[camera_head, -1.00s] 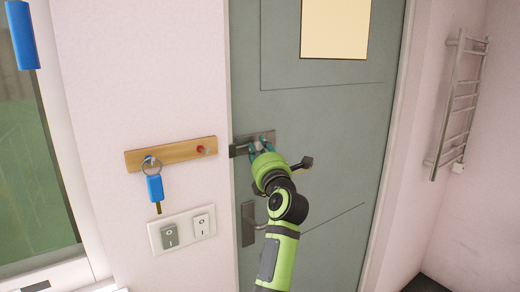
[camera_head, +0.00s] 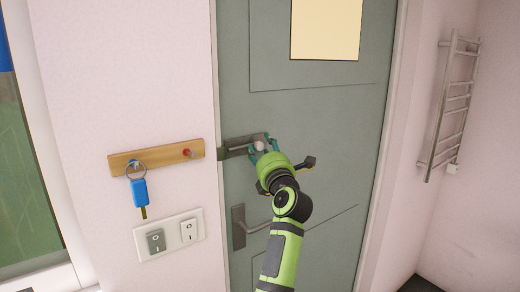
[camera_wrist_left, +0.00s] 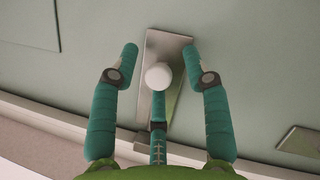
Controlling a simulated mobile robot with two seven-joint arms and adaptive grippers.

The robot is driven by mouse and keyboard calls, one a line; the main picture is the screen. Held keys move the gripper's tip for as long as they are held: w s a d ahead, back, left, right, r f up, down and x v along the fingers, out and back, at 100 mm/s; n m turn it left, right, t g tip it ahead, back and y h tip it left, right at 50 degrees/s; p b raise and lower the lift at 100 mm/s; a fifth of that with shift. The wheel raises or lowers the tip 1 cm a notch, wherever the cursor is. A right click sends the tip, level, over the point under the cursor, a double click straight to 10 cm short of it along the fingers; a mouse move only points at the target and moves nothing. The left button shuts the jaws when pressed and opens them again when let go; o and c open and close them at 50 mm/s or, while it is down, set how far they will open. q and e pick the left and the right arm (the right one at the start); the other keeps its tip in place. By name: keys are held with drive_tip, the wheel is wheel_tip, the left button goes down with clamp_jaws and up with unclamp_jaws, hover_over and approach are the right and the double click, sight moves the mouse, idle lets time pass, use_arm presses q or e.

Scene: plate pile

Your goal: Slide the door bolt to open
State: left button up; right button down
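The door bolt (camera_head: 236,148) is a grey metal fitting on the green-grey door, near the door's left edge. It carries a round white knob (camera_head: 259,146). In the left wrist view the knob (camera_wrist_left: 158,76) stands out from the bolt's plate (camera_wrist_left: 167,48). My left gripper (camera_head: 265,143) is at the bolt, its teal fingers around the knob. In the left wrist view the gripper (camera_wrist_left: 159,62) is open, with a finger on each side, apart from the knob, and a third finger below it, close to it. My right gripper is not in view.
A door lever (camera_head: 250,229) sits below the bolt, close to my left arm. Left of the door are a wooden key rack (camera_head: 165,155) with a blue-tagged key (camera_head: 140,192) and a switch panel (camera_head: 169,234). A towel rail (camera_head: 450,105) is at the right.

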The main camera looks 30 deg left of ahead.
use_arm(q)
drive_tip(key=shift+w, duration=0.1)
drive_tip(key=shift+s+d+f, duration=0.1)
drive_tip(key=shift+s+d, duration=0.1)
drive_tip(key=shift+s, duration=0.2)
drive_tip(key=v, duration=0.6)
drive_tip(key=shift+d, duration=0.4)
drive_tip(key=shift+s, duration=0.1)
